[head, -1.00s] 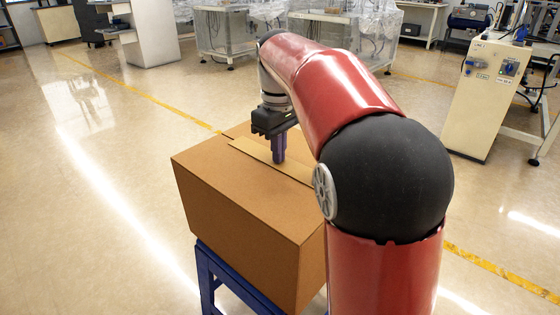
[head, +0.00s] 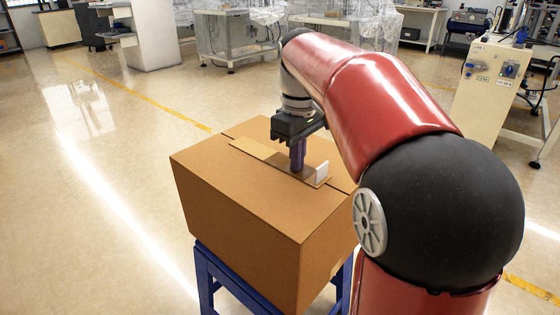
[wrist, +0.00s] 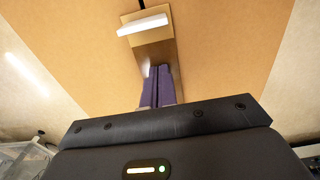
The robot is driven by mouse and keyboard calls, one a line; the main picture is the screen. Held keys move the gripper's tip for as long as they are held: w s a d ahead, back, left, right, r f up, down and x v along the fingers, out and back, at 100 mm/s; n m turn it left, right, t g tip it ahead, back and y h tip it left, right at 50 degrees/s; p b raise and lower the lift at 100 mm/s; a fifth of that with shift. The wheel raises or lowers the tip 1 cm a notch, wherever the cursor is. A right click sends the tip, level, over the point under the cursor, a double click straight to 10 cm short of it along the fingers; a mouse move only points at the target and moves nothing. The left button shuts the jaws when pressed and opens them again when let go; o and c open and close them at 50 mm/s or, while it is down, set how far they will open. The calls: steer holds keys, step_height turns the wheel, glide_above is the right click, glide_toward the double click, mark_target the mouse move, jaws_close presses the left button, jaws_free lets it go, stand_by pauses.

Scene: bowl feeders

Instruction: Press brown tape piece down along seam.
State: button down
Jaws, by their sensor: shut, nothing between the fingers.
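The brown tape piece (head: 254,148) lies as a strip along the top of the cardboard box (head: 232,230), over the seam. It also shows in the wrist view (wrist: 152,54). A small white upright piece (head: 321,172) stands at the strip's right end, and it shows in the wrist view (wrist: 143,24). My gripper (head: 297,168) points down with its purple fingers together and empty. The fingertips are at the strip, left of the white piece; I cannot tell whether they touch it. In the wrist view the fingers (wrist: 159,72) hide part of the strip.
The box rests on a blue stand (head: 245,289). A cream control cabinet (head: 489,95) stands at the right and covered work tables (head: 237,38) stand at the back. The floor left of the box is clear.

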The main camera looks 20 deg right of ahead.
mark_target(244, 143)
steer(key=shift+s+d+f, duration=0.2)
steer(key=shift+s, duration=0.05)
steer(key=shift+w+a+r+p, duration=0.2)
steer(key=shift+w+a+p, duration=0.05)
steer(key=shift+w+p, duration=0.2)
steer(key=shift+w+a+p, duration=0.55)
steer(key=shift+w+a, duration=0.05)
steer(key=shift+w, duration=0.2)
steer(key=shift+w+a+r+p, duration=0.25)
steer(key=shift+w+a+p, duration=0.35)
steer(key=shift+w+p, duration=0.35)
steer(key=shift+w+a+f+p, duration=0.1)
steer(key=shift+w+a+p, duration=0.6)
steer(key=shift+w, duration=0.3)
steer(key=shift+w+a+f+p, duration=0.1)
steer(key=shift+w+a+p, duration=0.55)
steer(key=shift+w, duration=0.35)
steer(key=shift+w+a+f, duration=0.2)
steer(key=shift+w+a, duration=0.15)
steer(key=shift+w, duration=0.15)
steer(key=shift+w+a+r, duration=0.1)
steer(key=shift+w+a, duration=0.4)
steer(key=shift+w, duration=0.25)
steer(key=shift+w+a, duration=0.55)
steer(key=shift+w, duration=0.25)
steer(key=shift+w+a+r, duration=0.1)
steer(key=shift+w+a, duration=0.4)
steer(key=shift+w, duration=0.25)
